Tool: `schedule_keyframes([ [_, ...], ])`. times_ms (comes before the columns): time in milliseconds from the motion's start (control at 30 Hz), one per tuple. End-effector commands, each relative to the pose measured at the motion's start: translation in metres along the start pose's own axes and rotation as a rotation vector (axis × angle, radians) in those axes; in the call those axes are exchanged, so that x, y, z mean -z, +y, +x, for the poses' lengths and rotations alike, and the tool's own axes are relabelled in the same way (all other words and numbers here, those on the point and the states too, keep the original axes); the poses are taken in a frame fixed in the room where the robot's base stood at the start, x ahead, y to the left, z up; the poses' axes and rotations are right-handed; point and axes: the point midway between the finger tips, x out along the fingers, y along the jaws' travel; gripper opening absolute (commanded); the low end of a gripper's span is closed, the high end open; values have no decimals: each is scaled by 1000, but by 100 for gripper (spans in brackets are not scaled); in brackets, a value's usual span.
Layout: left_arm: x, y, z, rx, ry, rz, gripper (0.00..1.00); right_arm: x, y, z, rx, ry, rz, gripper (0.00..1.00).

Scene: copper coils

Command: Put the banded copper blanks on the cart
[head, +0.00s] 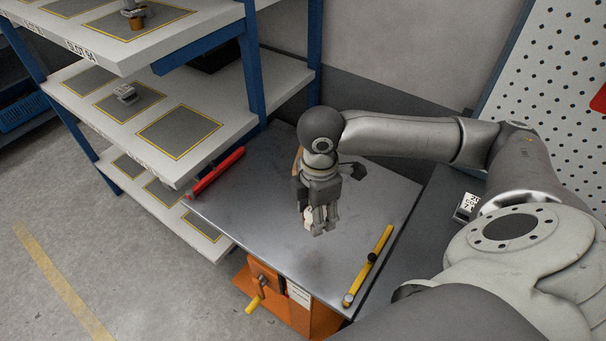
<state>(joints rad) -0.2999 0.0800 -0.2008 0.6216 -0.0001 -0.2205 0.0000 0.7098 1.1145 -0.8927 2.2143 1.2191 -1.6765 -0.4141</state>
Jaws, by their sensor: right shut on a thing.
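My right gripper (319,230) points down over the middle of the cart top. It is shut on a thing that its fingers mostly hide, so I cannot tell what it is. A copper-coloured sliver (297,157) shows behind my right wrist; the rest of it is hidden. A copper piece with a dark grey top (137,22) stands on the upper shelf. A small grey metal piece (126,93) lies on a mat on the middle shelf. My left gripper is not in view.
The white shelf rack (160,162) with blue posts stands left of the cart, with several yellow-edged mats. A red bar (216,173) and a yellow bar (368,265) lie along the cart's edges. A pegboard (548,75) is at the right. Much of the cart top is clear.

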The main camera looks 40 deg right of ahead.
Motion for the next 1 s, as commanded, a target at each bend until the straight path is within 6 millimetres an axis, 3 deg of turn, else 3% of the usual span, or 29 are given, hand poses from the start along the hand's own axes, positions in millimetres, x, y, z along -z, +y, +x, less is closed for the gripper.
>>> schedule_keyframes([
  [167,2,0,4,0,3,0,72,-2,5,0,-1,3,-60,21],
  [367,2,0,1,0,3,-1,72,12,36,14,-1,6,-64,21],
  [633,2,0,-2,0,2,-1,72,34,87,38,-1,4,-62,21],
  [800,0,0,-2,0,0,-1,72,43,109,70,1,3,-62,21],
  [1000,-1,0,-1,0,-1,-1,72,48,124,89,0,2,-63,21],
])
